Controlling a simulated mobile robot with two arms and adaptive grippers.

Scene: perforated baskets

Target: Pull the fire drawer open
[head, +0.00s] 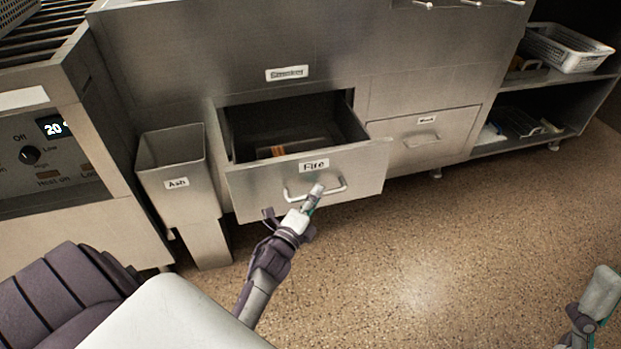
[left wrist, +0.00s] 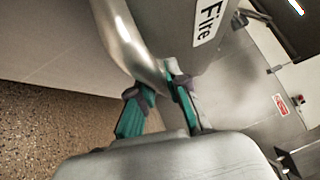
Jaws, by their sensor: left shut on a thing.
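The fire drawer (head: 355,180) is a steel drawer with a white "Fire" label, and it stands partly open in the head view. Small orange-brown pieces lie inside it. Its curved metal handle (head: 337,188) is on the front, and it also shows close up in the left wrist view (left wrist: 135,40). My left gripper (head: 312,196) is shut on the handle, with its teal fingers (left wrist: 158,98) on either side of the bar. My right gripper (head: 590,318) is at the lower right edge of the head view, away from the drawer, and its fingers cannot be made out.
A steel ash bin (head: 171,150) stands just left of the drawer. A closed drawer (head: 455,138) is to the right. A shelf with a white perforated basket (head: 567,48) is at the upper right. A control panel (head: 40,155) is at the left. The speckled floor in front is clear.

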